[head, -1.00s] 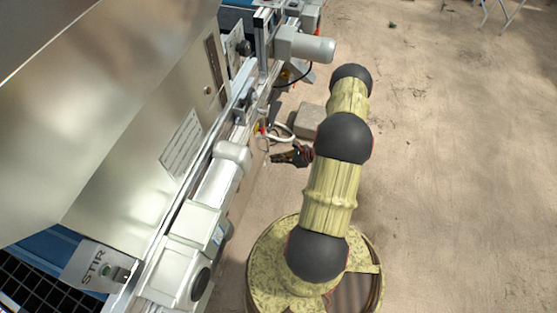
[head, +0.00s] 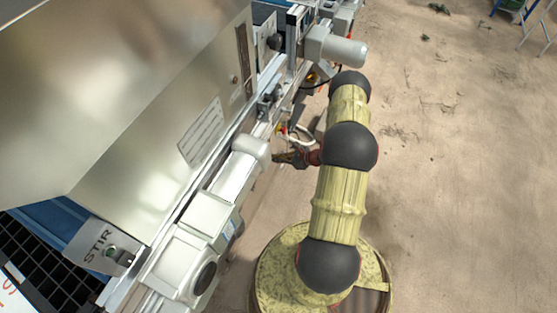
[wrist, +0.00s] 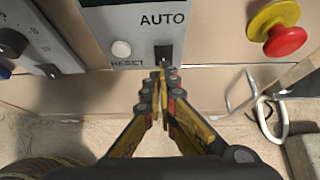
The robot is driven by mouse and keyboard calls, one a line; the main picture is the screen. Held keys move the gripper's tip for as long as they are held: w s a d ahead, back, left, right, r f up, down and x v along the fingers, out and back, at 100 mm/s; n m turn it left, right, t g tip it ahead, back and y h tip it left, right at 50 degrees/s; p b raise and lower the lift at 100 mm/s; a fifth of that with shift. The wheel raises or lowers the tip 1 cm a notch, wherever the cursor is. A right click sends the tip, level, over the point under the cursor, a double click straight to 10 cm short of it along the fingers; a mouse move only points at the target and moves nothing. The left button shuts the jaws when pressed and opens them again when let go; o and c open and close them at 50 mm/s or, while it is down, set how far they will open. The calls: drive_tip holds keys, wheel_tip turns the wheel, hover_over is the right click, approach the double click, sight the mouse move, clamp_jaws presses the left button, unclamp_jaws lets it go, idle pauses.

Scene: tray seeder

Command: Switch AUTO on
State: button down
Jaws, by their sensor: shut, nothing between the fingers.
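The AUTO switch (wrist: 163,51) is a small dark rocker below the word AUTO on a grey panel (wrist: 110,22), in the wrist view. My gripper (wrist: 163,70) is shut and empty, its yellow and black fingers together. Its tips are just below the switch in the picture and overlap its lower edge; I cannot tell whether they touch it. Which way the rocker is tipped is not clear. In the head view my gripper (head: 285,158) is beside the machine's rail, and the AUTO panel cannot be made out there.
A white RESET button (wrist: 121,48) is left of the switch. A red emergency button (wrist: 285,41) on a yellow base is to the right. White cable (wrist: 272,130) loops lie at lower right. The metal hopper (head: 130,90) and STIR panel (head: 98,250) are at left. Floor at right is mostly clear.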

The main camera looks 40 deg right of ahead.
drive_tip(key=shift+w+a+f, duration=0.1)
drive_tip(key=shift+w+f, duration=0.05)
drive_tip(key=shift+w, duration=0.15)
drive_tip(key=shift+w+r, duration=0.1)
drive_tip(key=shift+r, duration=0.85)
